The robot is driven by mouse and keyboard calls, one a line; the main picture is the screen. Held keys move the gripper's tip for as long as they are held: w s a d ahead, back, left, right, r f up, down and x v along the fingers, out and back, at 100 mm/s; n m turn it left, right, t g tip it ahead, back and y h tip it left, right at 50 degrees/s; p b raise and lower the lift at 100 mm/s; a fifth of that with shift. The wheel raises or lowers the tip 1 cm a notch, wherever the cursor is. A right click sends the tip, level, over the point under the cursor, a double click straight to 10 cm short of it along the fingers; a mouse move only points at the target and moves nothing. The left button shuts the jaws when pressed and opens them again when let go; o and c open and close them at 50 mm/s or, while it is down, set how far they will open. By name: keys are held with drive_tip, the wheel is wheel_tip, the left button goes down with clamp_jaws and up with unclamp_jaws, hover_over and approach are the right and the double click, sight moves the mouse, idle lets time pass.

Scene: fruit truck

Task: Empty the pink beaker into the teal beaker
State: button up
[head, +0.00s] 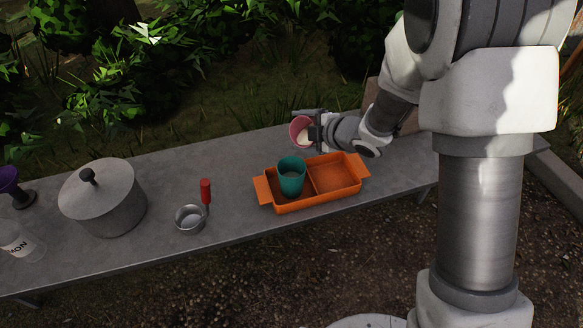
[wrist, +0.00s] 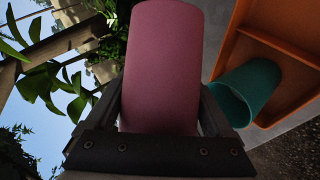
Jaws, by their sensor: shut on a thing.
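My gripper (head: 313,131) is shut on the pink beaker (head: 299,127) and holds it above the back of the table, behind the orange tray. The pink beaker is tilted, its mouth toward the camera in the head view, with something pale inside. In the wrist view the pink beaker (wrist: 163,65) fills the middle, between the fingers. The teal beaker (head: 291,178) stands upright in the left compartment of the orange tray (head: 334,204); it also shows in the wrist view (wrist: 232,103). The two beakers are apart.
A clear bottle (head: 20,243) and a purple item (head: 9,181) are at far left. The tray's right compartment is empty.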

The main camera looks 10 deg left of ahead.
drive_tip(key=shift+s+f+n+t+b, duration=0.1)
drive_tip(key=shift+f+n+t+b, duration=0.45)
drive_tip(key=shift+b, duration=1.8)
drive_tip(key=shift+s+a+r+n+t+h+b, duration=0.3)
drive_tip(key=shift+s+r+n+t+h+b, duration=0.2)
drive_tip(key=shift+b, duration=2.1)
drive_tip(key=shift+n+t+b, duration=0.25)
drive_tip(key=shift+t+b, duration=0.1)
drive_tip(key=shift+b, duration=1.2)
